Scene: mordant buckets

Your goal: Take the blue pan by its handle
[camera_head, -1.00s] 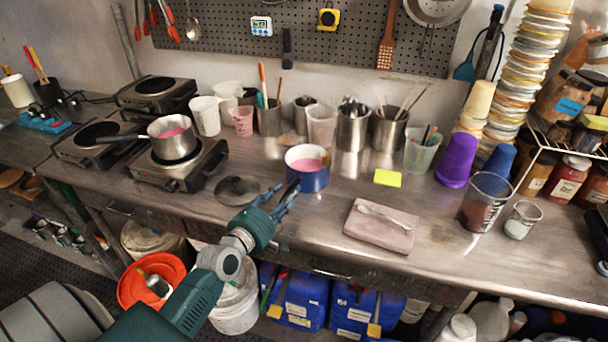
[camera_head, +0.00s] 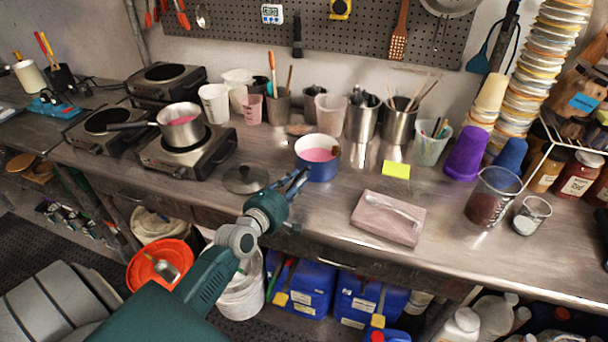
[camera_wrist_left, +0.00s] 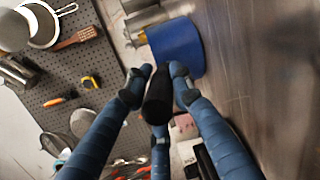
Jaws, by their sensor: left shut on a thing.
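The blue pan (camera_head: 318,170), with pink liquid inside and a pale inner wall, stands upright on the steel counter (camera_head: 340,254). My left gripper (camera_head: 297,183) is at the pan's near left side, shut on its handle. In the left wrist view the black handle (camera_wrist_left: 158,97) lies between the blue fingers (camera_wrist_left: 160,85), and the pan's blue wall (camera_wrist_left: 176,50) is just beyond the fingertips. In the head view the fingers mostly hide the handle. My right gripper is in neither view.
A dark lid (camera_head: 246,179) lies left of the gripper. A pot (camera_head: 181,132) of pink liquid sits on a hot plate farther left. Cups and tool jars stand behind the pan.

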